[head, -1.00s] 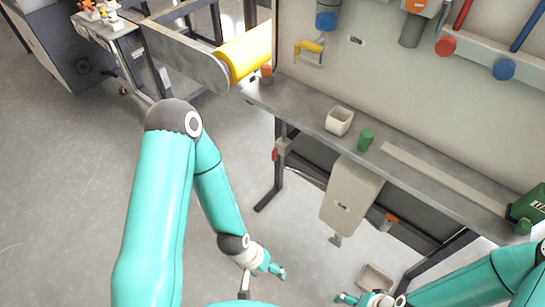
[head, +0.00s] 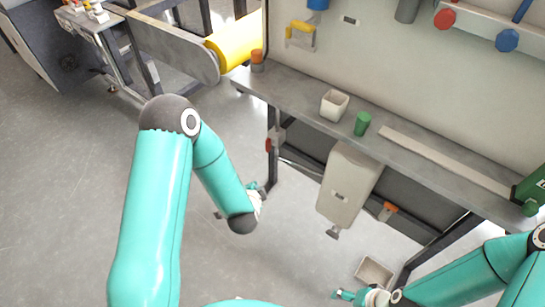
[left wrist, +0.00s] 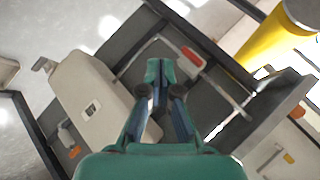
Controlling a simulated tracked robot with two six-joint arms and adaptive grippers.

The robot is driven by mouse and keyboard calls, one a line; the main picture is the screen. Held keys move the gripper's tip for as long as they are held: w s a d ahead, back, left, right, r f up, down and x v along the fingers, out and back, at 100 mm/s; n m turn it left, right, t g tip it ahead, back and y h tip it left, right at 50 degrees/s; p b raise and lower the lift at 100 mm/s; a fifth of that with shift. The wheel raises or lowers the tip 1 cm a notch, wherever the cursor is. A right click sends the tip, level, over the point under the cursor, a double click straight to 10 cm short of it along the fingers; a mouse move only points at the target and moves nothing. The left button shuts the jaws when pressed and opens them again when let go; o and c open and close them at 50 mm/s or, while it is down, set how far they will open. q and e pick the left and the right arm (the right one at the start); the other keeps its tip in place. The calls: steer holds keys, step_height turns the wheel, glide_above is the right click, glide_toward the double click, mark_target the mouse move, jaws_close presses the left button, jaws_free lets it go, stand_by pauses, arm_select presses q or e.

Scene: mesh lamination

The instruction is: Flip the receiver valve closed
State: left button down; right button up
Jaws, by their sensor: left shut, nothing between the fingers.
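A beige tank (head: 345,190) hangs under the bench with a grey outlet (head: 333,232) at its bottom; the left wrist view also shows the tank (left wrist: 90,95). A red handle (head: 268,145) is at the bench's left leg; a red handle on a pale fitting (left wrist: 193,56) shows in the left wrist view. I cannot tell which part is the receiver valve. My left gripper (left wrist: 160,70) is shut and empty, with the red handle just beyond and right of its tips. In the head view the left gripper (head: 254,187) is partly hidden. My right gripper (head: 342,294) is low at the bottom.
The bench (head: 290,95) carries a white cup (head: 334,105), a green cylinder (head: 362,123) and an orange-topped item (head: 257,60). A tray (head: 374,272) lies on the floor. An orange part (head: 388,210) is right of the tank. Floor at left is clear.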

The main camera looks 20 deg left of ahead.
mark_target(268, 145)
arm_select(q)
steer(key=w+a+r+m+t+y+b, duration=0.1)
steer(key=w+m+t+y+b, duration=0.25)
steer(key=w+y+b, duration=0.6)
steer(key=s+d+f+t+h+b, duration=0.1)
steer(key=d+f+t+h+b, duration=0.1)
steer(key=d+b, duration=0.7)
steer(key=f+h+b, duration=0.1)
steer(key=b, duration=0.5)
steer(key=shift+s+f+t+h, duration=0.2)
steer(key=shift+f+t+h, duration=0.15)
arm_select(e)
step_height(268, 145, down, 27)
steer(key=shift+f, duration=0.15)
arm_select(q)
steer(key=shift+w+a+n, duration=0.1)
steer(key=shift+n, duration=0.15)
steer(key=s+a+b+x, duration=0.1)
steer(key=b+x, duration=0.3)
steer(key=x, duration=0.8)
steer(key=shift+a, duration=0.9)
arm_select(e)
step_height(268, 145, down, 4)
steer(key=shift+f, duration=0.1)
